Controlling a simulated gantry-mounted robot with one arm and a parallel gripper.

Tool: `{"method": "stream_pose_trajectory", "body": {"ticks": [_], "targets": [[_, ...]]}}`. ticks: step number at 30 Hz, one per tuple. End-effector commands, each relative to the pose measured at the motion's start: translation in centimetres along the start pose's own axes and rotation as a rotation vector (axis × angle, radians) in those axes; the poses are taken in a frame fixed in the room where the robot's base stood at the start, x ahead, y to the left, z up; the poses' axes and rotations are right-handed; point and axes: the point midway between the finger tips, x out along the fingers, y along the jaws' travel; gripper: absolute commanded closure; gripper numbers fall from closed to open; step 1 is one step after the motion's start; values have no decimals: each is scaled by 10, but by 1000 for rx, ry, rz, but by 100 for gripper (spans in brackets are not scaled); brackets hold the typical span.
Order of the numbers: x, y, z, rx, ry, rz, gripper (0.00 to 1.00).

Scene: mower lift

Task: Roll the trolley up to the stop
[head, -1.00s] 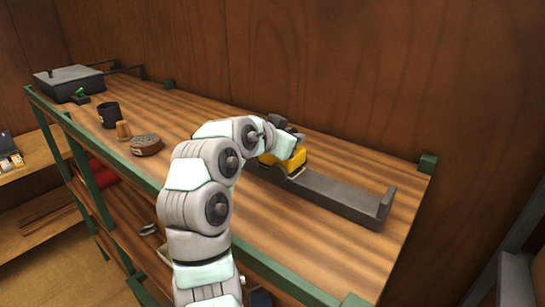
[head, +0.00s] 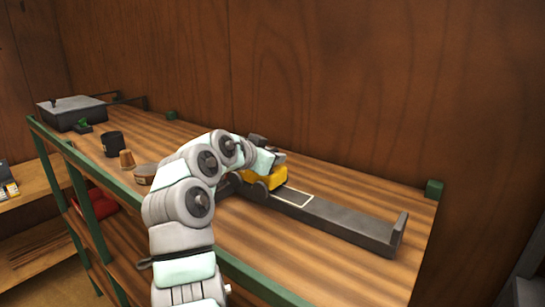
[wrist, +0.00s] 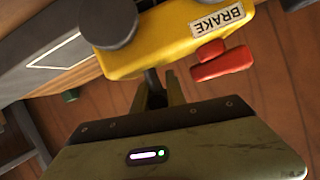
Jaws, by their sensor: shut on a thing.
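The yellow trolley (head: 270,178) sits on the dark rail (head: 345,222) in the head view. An upright end plate (head: 400,229) stands at the rail's right end, well apart from the trolley. A white-outlined rectangle (head: 293,199) shows on the rail just right of the trolley. In the wrist view the trolley's yellow body (wrist: 165,42) bears a BRAKE label (wrist: 217,16) and a red lever (wrist: 222,62). My gripper (wrist: 158,88) is shut on a dark post under the yellow body. My arm hides the rail's left part in the head view.
The rail lies on a wooden shelf top (head: 300,255) with green edging. A wooden wall rises behind.

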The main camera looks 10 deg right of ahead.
Motion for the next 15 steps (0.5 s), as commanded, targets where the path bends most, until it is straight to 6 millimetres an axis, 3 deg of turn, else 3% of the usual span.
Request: {"method": "stream_pose_trajectory", "body": {"ticks": [2, 3, 6, 15], "targets": [[0, -1, 1, 0, -2, -2, 100], [0, -1, 1, 0, -2, -2, 82], [0, -1, 1, 0, -1, -2, 75], [-4, -1, 0, 0, 0, -2, 75]]}}
